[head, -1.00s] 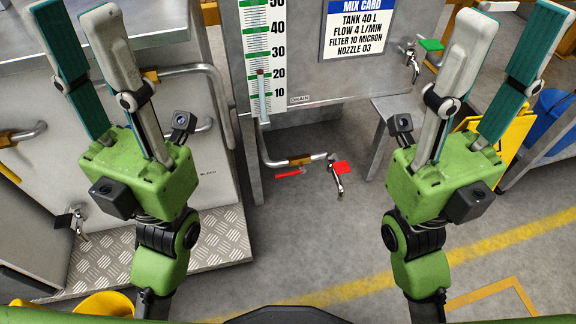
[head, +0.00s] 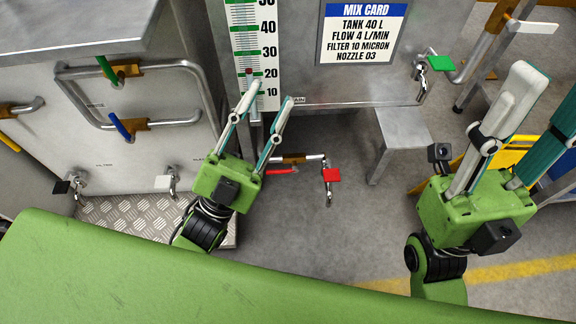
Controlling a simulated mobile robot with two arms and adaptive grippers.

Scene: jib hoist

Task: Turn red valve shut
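A red lever handle (head: 283,171) sits just below a brass valve body (head: 296,158) on the drain pipe under the metal tank; it lies roughly along the pipe. The pipe's left part is hidden by my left gripper. A tap with a red square handle (head: 332,175) hangs at the pipe's right end. My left gripper (head: 269,92) is open and empty, its fingers pointing up in front of the scale, just left of the red lever. I see no clear contact with the lever. My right gripper (head: 549,88) is open and empty at the right.
A scale (head: 241,45) and a mix card (head: 362,30) are on the tank front. A green-handled tap (head: 438,63) is at the right. A left cabinet has pipes with a green lever (head: 104,68) and a blue lever (head: 120,126). Floor below the red tap is clear.

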